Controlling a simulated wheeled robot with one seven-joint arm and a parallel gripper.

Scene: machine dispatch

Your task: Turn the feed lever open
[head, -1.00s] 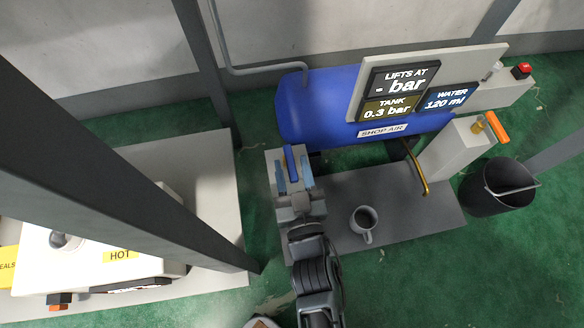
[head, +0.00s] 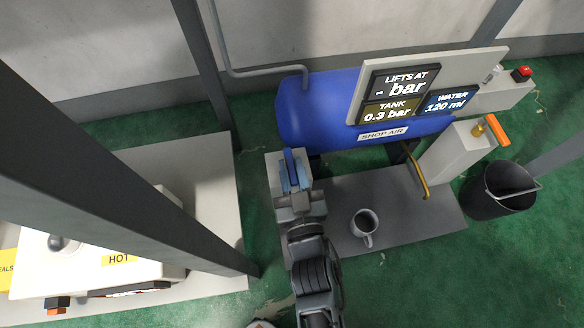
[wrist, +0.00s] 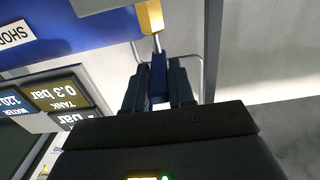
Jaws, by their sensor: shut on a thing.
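A blue lever (head: 290,160) stands at a grey box (head: 273,164) at the left end of the blue tank. No label shows on it, so I cannot confirm that it is the feed lever. In the wrist view the blue lever (wrist: 158,72) joins a thin metal stem below a brass fitting (wrist: 150,16). My gripper (head: 294,178) is shut on the blue lever, with one dark finger on each side of it in the wrist view (wrist: 158,82). The fingers hide part of the lever.
The blue tank (head: 330,105) carries displays reading tank 0.3 bar and water 120 ml. A mug (head: 363,228) sits on the grey base plate. An orange handle (head: 497,130) and a black bucket (head: 497,187) are at right. A dark post (head: 150,165) crosses the left.

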